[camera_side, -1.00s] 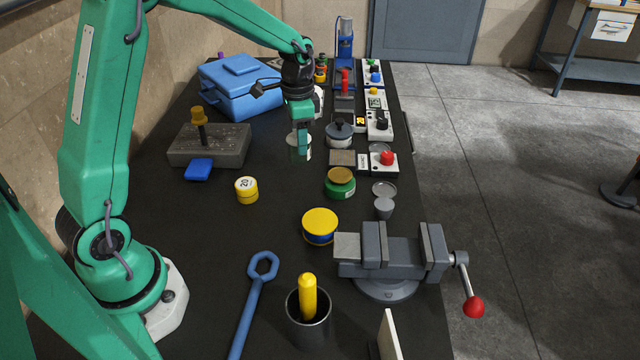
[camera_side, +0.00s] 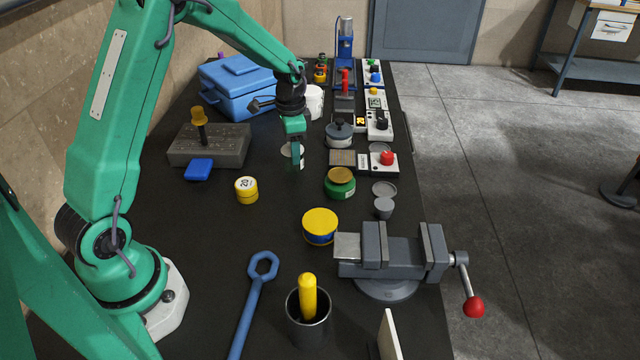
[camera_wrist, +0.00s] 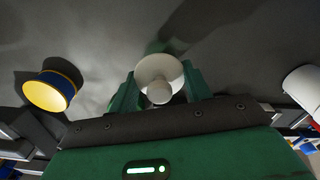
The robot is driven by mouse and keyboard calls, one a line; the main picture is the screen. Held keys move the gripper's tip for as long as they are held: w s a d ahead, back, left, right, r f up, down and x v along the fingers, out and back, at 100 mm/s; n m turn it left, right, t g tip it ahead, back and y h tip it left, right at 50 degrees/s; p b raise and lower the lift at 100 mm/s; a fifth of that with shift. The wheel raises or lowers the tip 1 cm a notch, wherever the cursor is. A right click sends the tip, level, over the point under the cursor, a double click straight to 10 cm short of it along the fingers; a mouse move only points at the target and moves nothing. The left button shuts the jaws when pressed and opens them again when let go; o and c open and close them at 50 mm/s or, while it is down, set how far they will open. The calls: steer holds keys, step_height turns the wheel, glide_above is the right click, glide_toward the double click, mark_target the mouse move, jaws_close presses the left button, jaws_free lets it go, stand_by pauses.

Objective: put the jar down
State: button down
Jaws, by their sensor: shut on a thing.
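My gripper (camera_side: 295,152) is shut on a pale jar (camera_side: 286,151) over the dark bench, left of the grey lidded pot. In the side view the green fingers hide much of the jar. In the wrist view the jar (camera_wrist: 160,68) shows as a white round top with a small pale knob, between the two green fingers of my gripper (camera_wrist: 159,88). Its top faces the camera. I cannot tell whether its base touches the bench.
A grey pot (camera_side: 339,136) and a green jar (camera_side: 340,189) stand to the right. A yellow numbered weight (camera_side: 246,190) and a blue tin with yellow lid (camera_side: 320,228) stand nearer. A white container (camera_side: 313,103) is behind. Bare bench lies in front of my gripper.

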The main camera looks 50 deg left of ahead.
steer(key=shift+f, duration=0.3)
steer(key=shift+f, duration=0.15)
steer(key=c, duration=0.7)
jaws_free()
steer(key=shift+o, duration=0.2)
step_height(320, 180, up, 12)
steer(key=shift+r, duration=0.2)
